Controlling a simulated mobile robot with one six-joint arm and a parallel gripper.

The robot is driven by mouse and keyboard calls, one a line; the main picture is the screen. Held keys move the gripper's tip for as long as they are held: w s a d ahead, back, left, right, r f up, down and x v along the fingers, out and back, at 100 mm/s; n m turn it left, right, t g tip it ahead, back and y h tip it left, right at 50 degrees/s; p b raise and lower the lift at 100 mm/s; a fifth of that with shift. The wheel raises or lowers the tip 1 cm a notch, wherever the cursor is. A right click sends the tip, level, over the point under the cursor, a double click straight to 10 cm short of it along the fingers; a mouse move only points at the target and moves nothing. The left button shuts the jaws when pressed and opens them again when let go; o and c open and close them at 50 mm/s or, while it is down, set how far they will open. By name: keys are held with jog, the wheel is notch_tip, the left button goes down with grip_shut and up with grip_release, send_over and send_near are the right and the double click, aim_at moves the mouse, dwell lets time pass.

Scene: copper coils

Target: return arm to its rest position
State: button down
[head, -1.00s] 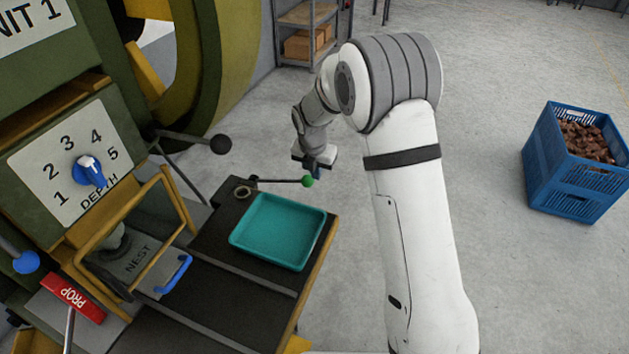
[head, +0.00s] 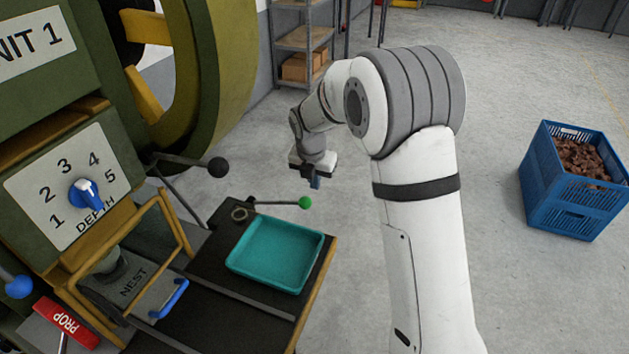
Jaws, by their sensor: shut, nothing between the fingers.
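My arm rises at the right of centre and bends over at the top, with its wrist hanging down beyond the machine's table. My gripper (head: 315,182) points down behind the green-knobbed lever (head: 305,202). It looks small and dark, its fingers are together, and I see nothing in it. It is apart from the teal tray (head: 275,253), which lies empty on the dark table.
The green press stands at left with a depth dial (head: 86,195), a black-knobbed lever (head: 217,167), a yellow guard frame (head: 172,217) and a red prop (head: 66,322). A blue crate (head: 575,195) of copper-brown pieces stands at right. Open floor lies between.

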jog(key=s+d+r+m, duration=1.1)
jog(key=s+m, duration=0.3)
jog(key=m, duration=0.2)
jog(key=s+d+m, duration=0.2)
jog(key=s+m, duration=0.6)
jog(key=s+d+m, duration=0.3)
jog(key=s+m, duration=0.5)
jog(key=shift+s+d+r+t+y, duration=0.3)
jog(key=shift+r+t, duration=0.1)
jog(key=shift+r, duration=0.05)
jog(key=shift+a, duration=0.1)
